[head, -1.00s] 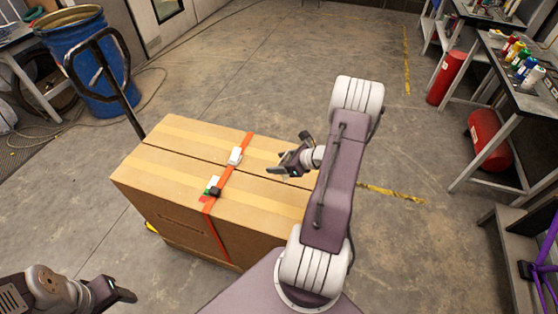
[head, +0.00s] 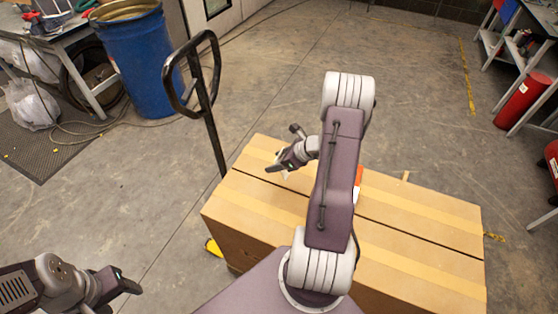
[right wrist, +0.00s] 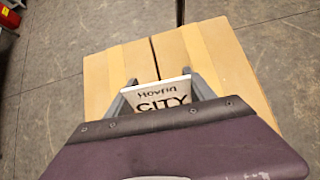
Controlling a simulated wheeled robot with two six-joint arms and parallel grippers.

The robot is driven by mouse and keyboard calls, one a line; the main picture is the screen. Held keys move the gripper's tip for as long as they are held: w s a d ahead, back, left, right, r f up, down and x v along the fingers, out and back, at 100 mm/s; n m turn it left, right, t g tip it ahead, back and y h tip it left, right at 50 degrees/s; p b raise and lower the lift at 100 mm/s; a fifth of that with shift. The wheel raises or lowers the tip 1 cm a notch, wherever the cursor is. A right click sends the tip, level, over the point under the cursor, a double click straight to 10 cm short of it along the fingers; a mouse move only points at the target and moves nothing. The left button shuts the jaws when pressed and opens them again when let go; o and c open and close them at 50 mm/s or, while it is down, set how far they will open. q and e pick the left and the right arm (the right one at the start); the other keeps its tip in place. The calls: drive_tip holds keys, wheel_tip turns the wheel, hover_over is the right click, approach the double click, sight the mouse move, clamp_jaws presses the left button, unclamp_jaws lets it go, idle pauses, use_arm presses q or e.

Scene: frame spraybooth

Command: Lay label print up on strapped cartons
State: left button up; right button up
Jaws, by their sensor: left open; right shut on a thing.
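Two brown cartons (head: 420,222) lie side by side with tan tape along their tops. An orange strap (head: 358,180) crosses them, mostly hidden behind my right arm. My right gripper (head: 284,162) is above the left part of the cartons. It is shut on a white label (right wrist: 160,95), whose dark print, with "CITY" readable, faces the wrist camera. In the head view only a pale sliver of the label shows below the fingers. I cannot tell whether it touches the carton. My left gripper (head: 122,284) is open and empty at the lower left, apart from the cartons.
A black pallet-jack handle (head: 210,110) rises at the cartons' far left corner. A blue drum (head: 145,60) stands behind it. A red cylinder (head: 524,100) and a shelf are at the right. Concrete floor is clear left of the cartons and behind them.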

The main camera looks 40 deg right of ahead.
drive_tip(key=shift+g, duration=0.5)
drive_tip(key=f+b, duration=0.2)
drive_tip(key=f, duration=0.1)
drive_tip(key=w+a+f+b, duration=0.1)
drive_tip(key=f+b, duration=0.4)
drive_tip(key=shift+w+a+f+b, duration=0.15)
drive_tip(key=shift+a+f+b, duration=0.2)
drive_tip(key=shift+f, duration=0.05)
drive_tip(key=o, duration=1.4)
drive_tip(key=p+v, duration=0.1)
drive_tip(key=v, duration=0.8)
drive_tip(key=shift+r, duration=0.15)
